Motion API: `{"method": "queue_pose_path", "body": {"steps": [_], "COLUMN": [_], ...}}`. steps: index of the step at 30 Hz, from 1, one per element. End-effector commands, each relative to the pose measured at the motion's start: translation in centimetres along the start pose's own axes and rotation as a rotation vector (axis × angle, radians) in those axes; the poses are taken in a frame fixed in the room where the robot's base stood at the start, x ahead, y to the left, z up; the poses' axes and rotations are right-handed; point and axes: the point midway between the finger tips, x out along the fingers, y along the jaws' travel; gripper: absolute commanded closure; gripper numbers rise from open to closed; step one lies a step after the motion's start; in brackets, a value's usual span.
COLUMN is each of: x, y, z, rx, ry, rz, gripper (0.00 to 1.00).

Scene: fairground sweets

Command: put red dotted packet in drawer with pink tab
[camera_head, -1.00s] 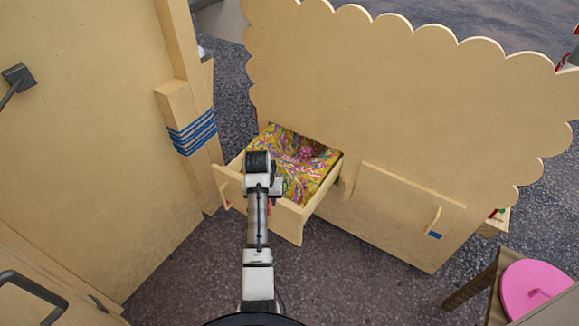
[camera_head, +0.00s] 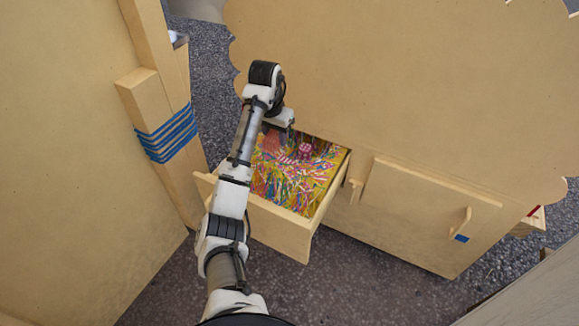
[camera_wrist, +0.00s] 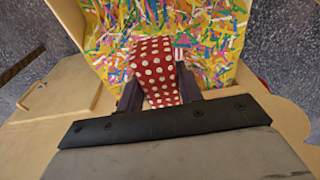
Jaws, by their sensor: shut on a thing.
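The red packet with white dots (camera_wrist: 155,68) is between the two dark fingers of my gripper (camera_wrist: 160,92) in the wrist view. My gripper (camera_head: 277,134) is shut on it. In the head view the packet (camera_head: 271,143) shows as a small red patch below my wrist, over the left back part of the open drawer (camera_head: 278,228). The drawer has a multicoloured streaky lining, also seen behind the packet in the wrist view (camera_wrist: 215,25). I cannot tell whether the packet touches the lining. No pink tab shows; part of the drawer front is behind my arm.
A small pink-and-white item (camera_head: 304,151) lies in the drawer, right of the packet. A wooden post with blue bands (camera_head: 163,135) stands close on the left. A tall panel (camera_head: 400,80) rises behind the drawer.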

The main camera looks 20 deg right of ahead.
Motion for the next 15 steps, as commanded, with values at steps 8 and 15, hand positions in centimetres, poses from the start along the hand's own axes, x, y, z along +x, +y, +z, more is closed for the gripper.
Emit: {"method": "queue_pose_path", "body": {"steps": [8, 15], "x": [5.0, 10.7], "y": [0.1, 0.0], "z": [0.7, 1.7], "rx": [-0.001, -0.004], "ry": [-0.001, -0.003], "rz": [0.004, 0.001], "gripper": [0.87, 0.87]}}
